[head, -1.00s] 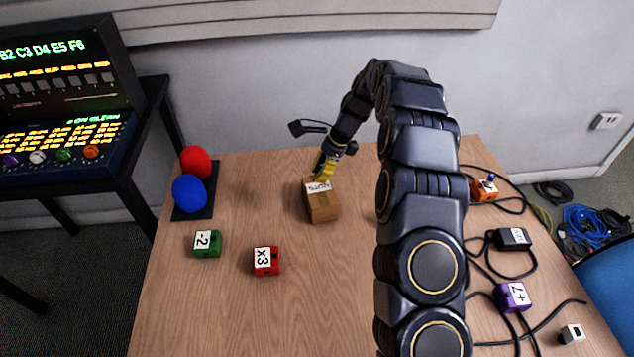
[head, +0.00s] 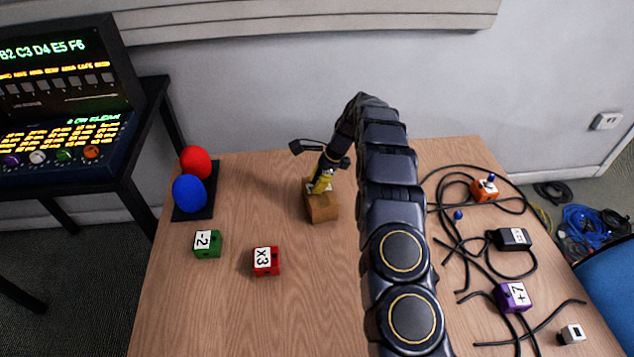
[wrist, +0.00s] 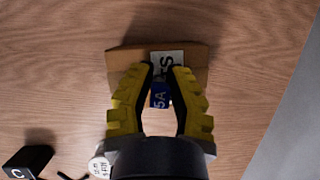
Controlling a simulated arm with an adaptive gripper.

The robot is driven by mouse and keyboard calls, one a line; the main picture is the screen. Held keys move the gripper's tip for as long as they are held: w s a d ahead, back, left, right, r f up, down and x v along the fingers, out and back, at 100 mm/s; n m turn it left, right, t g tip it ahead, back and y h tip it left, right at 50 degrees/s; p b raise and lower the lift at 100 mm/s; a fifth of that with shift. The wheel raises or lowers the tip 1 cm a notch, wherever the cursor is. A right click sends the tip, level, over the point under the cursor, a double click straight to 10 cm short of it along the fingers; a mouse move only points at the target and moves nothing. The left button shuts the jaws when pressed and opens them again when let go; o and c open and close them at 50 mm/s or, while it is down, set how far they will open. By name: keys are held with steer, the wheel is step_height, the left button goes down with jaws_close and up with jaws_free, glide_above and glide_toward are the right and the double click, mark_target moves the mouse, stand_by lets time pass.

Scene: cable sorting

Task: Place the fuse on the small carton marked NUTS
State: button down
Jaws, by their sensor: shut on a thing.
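The small brown carton (head: 323,210) stands on the table near its back middle. It also shows in the wrist view (wrist: 118,62), with its white label partly covered by my fingers and only an S clear. My gripper (head: 322,184) is over the carton's label end. In the wrist view my gripper (wrist: 164,76) has its yellow fingers closed on the blue fuse (wrist: 159,97), marked 5A. The fuse overlaps the carton's edge in that view; I cannot tell whether it touches the top. In the head view the fuse is hidden.
A green block (head: 207,244) and a red block (head: 266,262) lie left of the carton. Red and blue balls (head: 189,193) sit on a dark stand. Cables with an orange block (head: 484,189), a black block (head: 513,239) and a purple block (head: 513,297) fill the right side.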

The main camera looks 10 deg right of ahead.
steer(key=shift+f, duration=0.15)
steer(key=c, duration=1.1)
jaws_free()
steer(key=v, duration=1.2)
steer(key=s+a+r+n, duration=0.4)
steer(key=s+r+n, duration=0.1)
steer(key=s+r, duration=0.4)
steer(key=s+r+n+g+h, duration=0.1)
steer(key=s+r+n, duration=0.25)
steer(key=s, duration=0.65)
steer(key=s+r+n+g+h, duration=0.15)
steer(key=s+n, duration=0.35)
steer(key=s, duration=0.6)
steer(key=s+d+f+n+h, duration=0.1)
steer(key=s+n, duration=0.3)
steer(key=s, duration=1)
steer(key=shift+d+f+t+h, duration=0.35)
steer(key=shift+d+h, duration=0.1)
steer(key=shift+d, duration=0.25)
